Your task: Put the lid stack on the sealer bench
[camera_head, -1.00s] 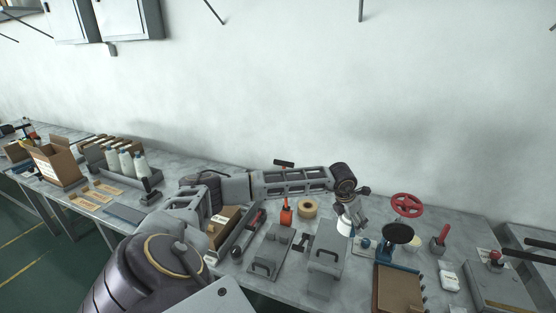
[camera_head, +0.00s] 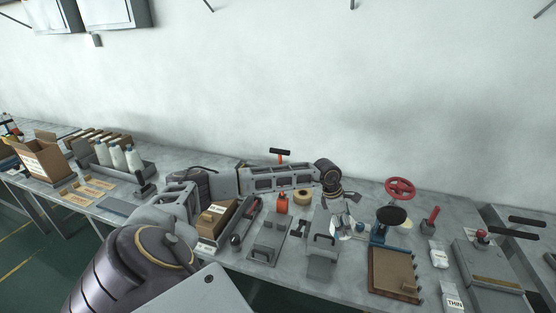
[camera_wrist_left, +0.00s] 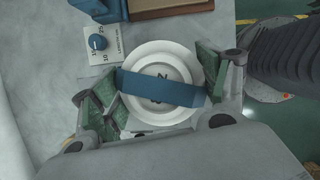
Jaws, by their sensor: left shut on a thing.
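The lid stack is a pile of round white lids with a blue band around it, and it fills the middle of the left wrist view (camera_wrist_left: 160,101). My left gripper (camera_wrist_left: 155,90) is shut on the lid stack, with a green-padded finger on each side of it. In the head view my left gripper (camera_head: 343,214) is over the grey bench (camera_head: 290,287), left of a blue stand with a black round top (camera_head: 390,217). Only a little white of the stack shows there. I cannot tell whether the stack touches the bench. My right gripper is not in view.
A dial plate (camera_wrist_left: 97,43) lies close beside the stack. A brown board (camera_head: 392,273), grey handled blocks (camera_head: 322,257), a tape roll (camera_head: 303,197) and a red handwheel (camera_head: 400,188) stand around the gripper. Grey lever machines (camera_head: 490,272) are at the right.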

